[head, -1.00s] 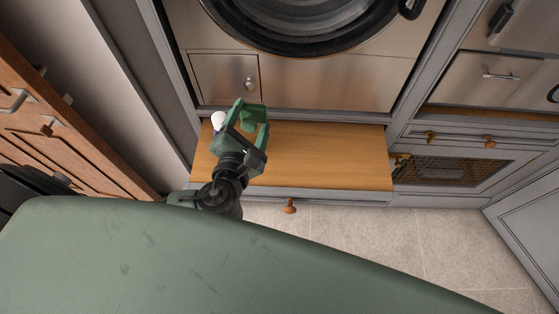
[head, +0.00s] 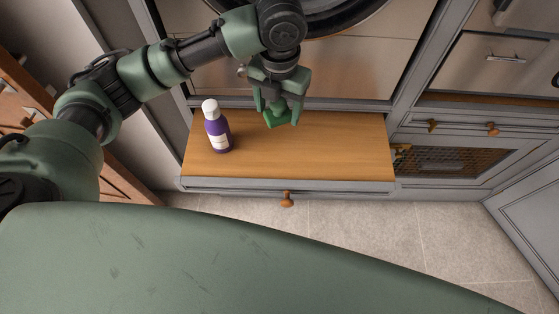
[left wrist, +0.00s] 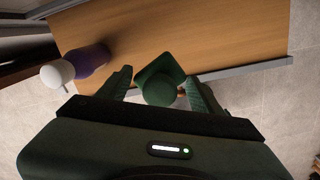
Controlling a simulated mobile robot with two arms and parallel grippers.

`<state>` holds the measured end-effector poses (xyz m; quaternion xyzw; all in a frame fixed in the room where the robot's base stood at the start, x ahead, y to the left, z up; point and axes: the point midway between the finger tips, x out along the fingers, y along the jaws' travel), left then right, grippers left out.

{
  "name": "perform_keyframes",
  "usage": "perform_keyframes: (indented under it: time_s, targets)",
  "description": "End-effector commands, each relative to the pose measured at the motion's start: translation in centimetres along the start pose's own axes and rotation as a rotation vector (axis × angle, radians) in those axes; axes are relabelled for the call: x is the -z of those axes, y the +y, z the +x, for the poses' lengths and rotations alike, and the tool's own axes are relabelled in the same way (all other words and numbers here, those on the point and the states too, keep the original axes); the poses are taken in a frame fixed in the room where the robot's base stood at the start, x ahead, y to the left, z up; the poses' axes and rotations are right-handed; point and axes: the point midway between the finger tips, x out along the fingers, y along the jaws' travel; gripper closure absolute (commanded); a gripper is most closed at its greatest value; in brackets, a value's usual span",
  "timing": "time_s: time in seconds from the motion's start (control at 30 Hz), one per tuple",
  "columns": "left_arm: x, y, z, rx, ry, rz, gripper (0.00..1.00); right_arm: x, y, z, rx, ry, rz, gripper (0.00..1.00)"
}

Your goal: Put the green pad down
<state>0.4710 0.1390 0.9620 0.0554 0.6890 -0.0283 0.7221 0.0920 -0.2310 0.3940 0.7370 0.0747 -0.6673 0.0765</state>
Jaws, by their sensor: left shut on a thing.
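The green pad (head: 279,118) is at the fingertips of my left gripper (head: 281,104), over the back part of the wooden bench top (head: 330,150). In the left wrist view the pad (left wrist: 160,66) shows a square plate with a round knob, and the knob sits between the two fingers of my left gripper (left wrist: 160,92). The gripper is shut on it and points down. I cannot tell whether the pad touches the wood or hangs just above it. My right gripper is not in view.
A purple bottle with a white cap (head: 217,127) stands on the bench top left of the pad; it also shows in the left wrist view (left wrist: 90,62). The wood to the right is clear. A drawer with a brown knob (head: 287,200) lies below the front edge.

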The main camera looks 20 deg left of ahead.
Motion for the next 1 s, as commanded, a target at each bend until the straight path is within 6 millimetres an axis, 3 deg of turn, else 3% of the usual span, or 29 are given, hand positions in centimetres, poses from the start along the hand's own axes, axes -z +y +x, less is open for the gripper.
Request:
perform_keyframes:
  time_s: [0.1,0.23,0.7,0.8,1.0]
  targets:
    - [0.6,-0.4,-1.4,0.029,0.028,0.02,0.67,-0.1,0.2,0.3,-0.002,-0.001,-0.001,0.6]
    - [1.0,-0.7,-0.8,0.042,0.045,0.028,0.67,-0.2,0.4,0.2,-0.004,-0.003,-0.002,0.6]
    - [1.6,-1.2,11.0,0.042,0.047,0.028,0.67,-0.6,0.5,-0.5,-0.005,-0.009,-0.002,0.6]
    - [1.7,-1.2,12.6,0.041,0.045,0.03,0.67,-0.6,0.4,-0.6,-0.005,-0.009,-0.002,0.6]
    - [1.6,-1.3,14.1,0.042,0.042,0.029,0.67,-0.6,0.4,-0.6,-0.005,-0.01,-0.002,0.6]
